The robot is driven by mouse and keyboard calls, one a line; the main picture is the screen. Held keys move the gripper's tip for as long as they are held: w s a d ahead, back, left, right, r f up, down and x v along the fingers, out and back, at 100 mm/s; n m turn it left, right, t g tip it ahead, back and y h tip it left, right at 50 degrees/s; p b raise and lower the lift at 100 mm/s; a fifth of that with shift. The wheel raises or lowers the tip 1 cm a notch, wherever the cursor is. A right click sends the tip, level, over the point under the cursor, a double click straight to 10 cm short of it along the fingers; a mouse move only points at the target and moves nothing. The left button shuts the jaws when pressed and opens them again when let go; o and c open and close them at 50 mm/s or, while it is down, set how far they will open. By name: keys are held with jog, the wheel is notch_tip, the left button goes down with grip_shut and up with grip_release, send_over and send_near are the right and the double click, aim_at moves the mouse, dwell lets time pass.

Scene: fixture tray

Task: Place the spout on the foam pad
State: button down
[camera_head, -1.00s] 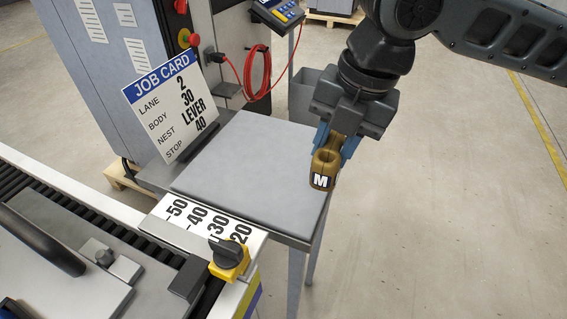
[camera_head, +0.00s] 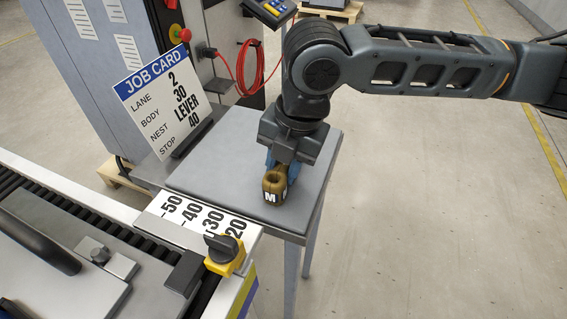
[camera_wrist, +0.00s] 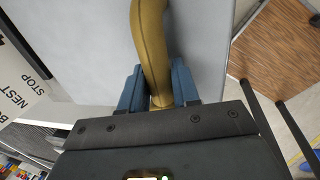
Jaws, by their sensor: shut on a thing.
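A job card (camera_head: 163,98) stands at the pad's back left. A yellow clamp with a black knob (camera_head: 224,255) and a number scale (camera_head: 203,217) lie in front of the pad. A conveyor rail (camera_head: 75,208) runs at left. A red cable (camera_head: 250,68) hangs behind.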

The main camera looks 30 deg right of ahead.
jog(key=c, duration=0.8)
grip_release()
jog(key=shift+f, duration=0.1)
jog(key=r, duration=0.4)
jog(key=s+d+r, duration=0.1)
jog(key=r, duration=0.3)
jog(key=s+r, duration=0.1)
jog(key=r, duration=0.3)
jog(key=shift+d+p, duration=0.2)
jog(key=shift+p, duration=0.15)
